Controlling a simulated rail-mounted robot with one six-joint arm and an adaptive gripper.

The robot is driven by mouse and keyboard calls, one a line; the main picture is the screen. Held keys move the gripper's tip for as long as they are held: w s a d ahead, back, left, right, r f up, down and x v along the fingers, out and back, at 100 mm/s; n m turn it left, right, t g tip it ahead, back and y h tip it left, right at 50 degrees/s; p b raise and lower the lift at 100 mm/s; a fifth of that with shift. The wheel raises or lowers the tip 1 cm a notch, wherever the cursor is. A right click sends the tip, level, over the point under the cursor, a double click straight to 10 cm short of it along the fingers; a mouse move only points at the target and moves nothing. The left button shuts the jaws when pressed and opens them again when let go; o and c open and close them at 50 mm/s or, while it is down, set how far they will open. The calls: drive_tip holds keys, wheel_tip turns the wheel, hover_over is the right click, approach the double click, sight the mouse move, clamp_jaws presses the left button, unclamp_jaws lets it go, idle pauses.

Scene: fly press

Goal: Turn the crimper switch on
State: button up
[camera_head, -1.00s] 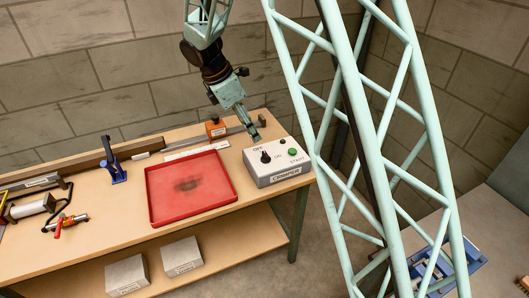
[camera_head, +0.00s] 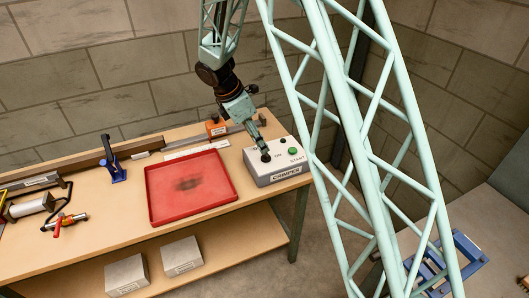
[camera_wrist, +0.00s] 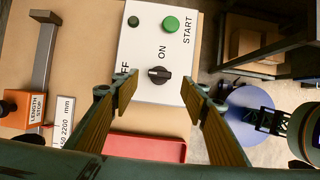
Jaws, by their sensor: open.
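The crimper control box (camera_head: 284,177) is a pale grey box labelled CRIMPER at the right end of the bench; it also shows in the wrist view (camera_wrist: 140,45). Its black rotary switch (camera_wrist: 159,75) has its bar lying sideways in the wrist view, between the fingertips there. ON is printed above it; the OFF label at left is partly covered by a finger. My gripper (camera_wrist: 160,88) is open, a finger on each side of the switch. In the head view my gripper (camera_head: 264,147) is just above the switch and partly hides it. Contact cannot be told.
A green START button (camera_wrist: 171,25) and a dark button (camera_wrist: 137,18) sit on the box. A red tray (camera_head: 157,208) lies to its left. An orange length stop (camera_head: 215,127) and rail are behind. The box stands close to the bench's right edge.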

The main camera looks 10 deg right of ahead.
sight(266, 156)
drive_tip(key=shift+x, duration=3.2)
drive_tip(key=shift+c, duration=0.3)
drive_tip(key=c, duration=0.8)
